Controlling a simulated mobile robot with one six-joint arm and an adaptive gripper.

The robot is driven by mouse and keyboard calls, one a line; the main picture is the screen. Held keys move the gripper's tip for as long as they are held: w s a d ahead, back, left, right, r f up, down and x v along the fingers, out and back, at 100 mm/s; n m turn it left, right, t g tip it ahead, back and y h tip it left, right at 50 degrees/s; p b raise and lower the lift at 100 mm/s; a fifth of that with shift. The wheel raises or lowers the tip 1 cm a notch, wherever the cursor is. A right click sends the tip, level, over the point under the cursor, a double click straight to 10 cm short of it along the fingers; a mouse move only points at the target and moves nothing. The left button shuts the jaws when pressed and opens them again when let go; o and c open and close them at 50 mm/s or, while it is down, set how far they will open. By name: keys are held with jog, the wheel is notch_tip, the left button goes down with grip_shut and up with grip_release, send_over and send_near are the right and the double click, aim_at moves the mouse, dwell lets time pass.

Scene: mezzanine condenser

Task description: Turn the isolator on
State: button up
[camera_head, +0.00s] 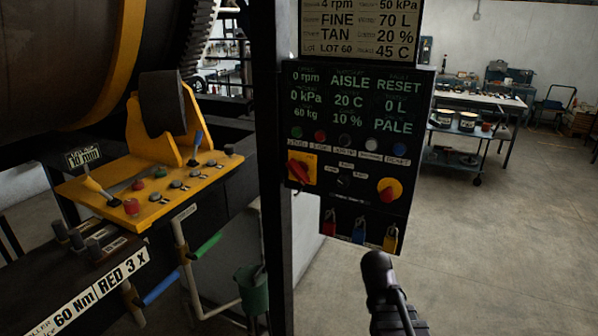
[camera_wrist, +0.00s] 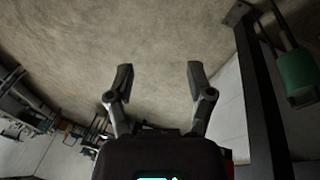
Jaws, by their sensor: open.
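The isolator (camera_head: 300,169) is a red rotary handle on a square yellow plate, at the lower left of the black control panel (camera_head: 345,98) in the head view. Its handle looks tilted, running from upper left to lower right; the label beside it is too small to read. My gripper (camera_wrist: 160,78) is open and empty in the wrist view, with its two fingers apart over bare floor. In the head view a dark part of my arm (camera_head: 385,290) stands below and right of the panel, apart from the isolator. The isolator does not show in the wrist view.
A red knob on a yellow disc (camera_head: 389,190) is at the panel's lower right. Red, blue and yellow padlocks (camera_head: 359,232) hang below. A dark post (camera_head: 272,130) borders the panel's left. A yellow lever console (camera_head: 150,185) stands further left. Floor at right (camera_head: 500,250) is clear.

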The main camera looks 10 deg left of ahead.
jog(key=w+a+r+t+h+p, duration=0.1)
jog(key=w+a+r+t+h, duration=0.3)
jog(key=w, duration=0.5)
jog(key=n+t+p, duration=0.3)
jog(key=n+t, duration=0.2)
jog(key=t, duration=0.7)
send_near(295, 174)
jog(key=s, duration=0.2)
jog(key=shift+a+r, duration=0.25)
jog(key=shift+a, duration=0.05)
jog(key=x, duration=1.3)
jog(key=shift+w+d+f, duration=0.1)
jog(key=shift+w+f, duration=0.25)
jog(key=shift+w, duration=0.05)
grip_shut()
